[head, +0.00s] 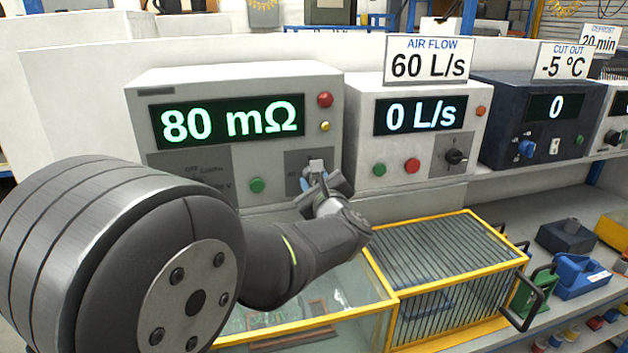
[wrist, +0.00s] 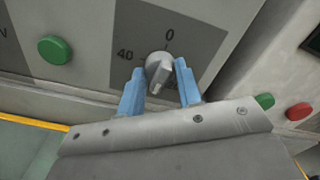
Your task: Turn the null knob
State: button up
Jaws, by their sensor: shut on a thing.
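The knob (wrist: 157,70) on the milliohm instrument is light grey and round with a raised grip bar. In the wrist view, the dial marks 0 and 40 show on the dark panel around it; other marks are hidden. No "null" label is readable. My gripper (wrist: 160,80) has its two blue fingers on either side of the knob and is shut on it. In the head view, my gripper (head: 318,182) reaches the knob (head: 316,166) at the lower right of the instrument (head: 235,82). Its green display (head: 228,121) reads 80 mΩ.
A green button (head: 257,185) sits left of the knob. The air flow box (head: 428,105), reading 0 L/s, stands close on the right. A yellow-framed cage (head: 445,255) and a glass-topped tank (head: 350,290) lie below my arm.

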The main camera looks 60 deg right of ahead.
jog(key=shift+m, duration=1.5)
jog(key=o, duration=1)
jog(key=v, duration=1.7)
jog(key=shift+s+a+r, duration=0.1)
jog(key=shift+s+a, duration=0.05)
